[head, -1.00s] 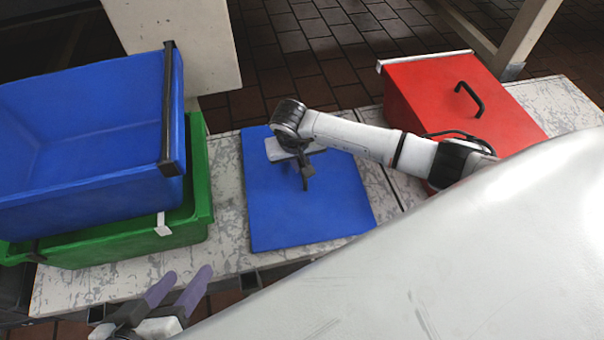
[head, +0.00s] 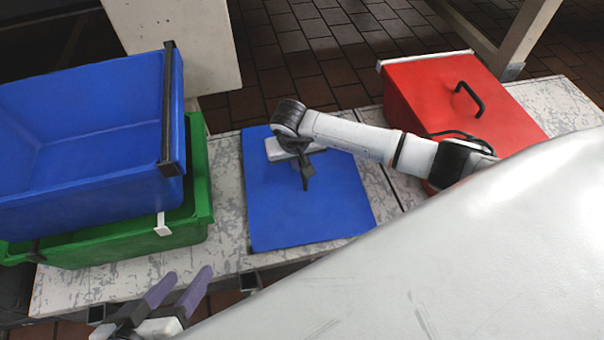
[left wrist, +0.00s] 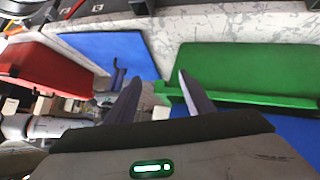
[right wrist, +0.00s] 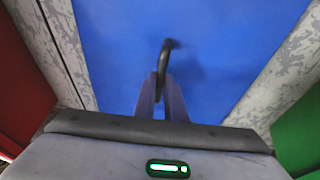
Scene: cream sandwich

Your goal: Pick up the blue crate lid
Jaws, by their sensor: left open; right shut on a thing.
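The blue crate lid (head: 320,215) lies flat on the grey speckled bench, between the crates and the red box. It also shows in the left wrist view (left wrist: 115,50) and fills much of the right wrist view (right wrist: 220,50). Its black handle (right wrist: 166,58) stands up from the lid. My right gripper (right wrist: 163,95) is over the lid with its fingers shut on this handle. In the head view my right wrist hides part of the handle. My left gripper (head: 180,290) is open and empty at the front edge of the bench, apart from the lid.
A blue crate (head: 90,140) sits in a green crate (head: 120,243) on the left. A red box with a lid and black handle (head: 440,85) stands on the right. A pale panel (head: 175,40) stands behind the bench. A large light grey surface covers the lower right.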

